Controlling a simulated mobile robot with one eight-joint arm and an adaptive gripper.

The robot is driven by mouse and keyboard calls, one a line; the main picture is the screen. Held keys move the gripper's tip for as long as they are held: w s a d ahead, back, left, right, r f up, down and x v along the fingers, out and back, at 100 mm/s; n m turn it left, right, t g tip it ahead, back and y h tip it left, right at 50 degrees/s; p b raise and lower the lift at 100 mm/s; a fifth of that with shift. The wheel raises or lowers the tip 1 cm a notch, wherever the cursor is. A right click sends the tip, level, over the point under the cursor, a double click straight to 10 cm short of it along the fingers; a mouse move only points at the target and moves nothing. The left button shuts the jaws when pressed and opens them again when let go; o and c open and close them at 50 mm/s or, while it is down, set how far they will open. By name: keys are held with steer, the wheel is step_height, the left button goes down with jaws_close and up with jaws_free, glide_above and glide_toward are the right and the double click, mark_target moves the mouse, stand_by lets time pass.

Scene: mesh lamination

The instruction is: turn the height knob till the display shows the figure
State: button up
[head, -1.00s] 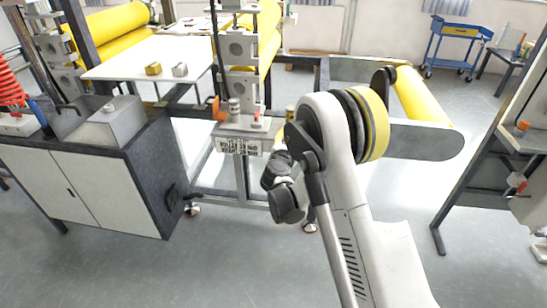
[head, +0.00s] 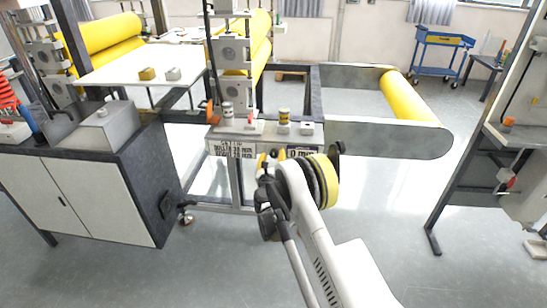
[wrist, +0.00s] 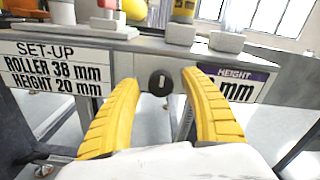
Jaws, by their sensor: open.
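The height knob (wrist: 160,82) is a small dark disc with a pale upright mark, on the front of the grey machine beam. My gripper (wrist: 158,80) is open, with one yellow finger on each side of the knob; I cannot tell whether they touch it. The height display (wrist: 236,82), right of the knob, is partly covered by the right finger, so its figure is not fully readable; "mm" shows. The set-up card (wrist: 55,68) on the left reads roller 38 mm, height 20 mm. In the head view my arm hides the knob and part of the display (head: 300,152).
Yellow-banded and grey cylinders and blocks (head: 284,116) stand on the beam above the knob. A long grey side plate with a yellow roller (head: 415,97) reaches right. A grey cabinet (head: 85,185) stands left. The floor in front is clear.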

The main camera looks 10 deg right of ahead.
steer(key=shift+x, duration=0.85)
jaws_close()
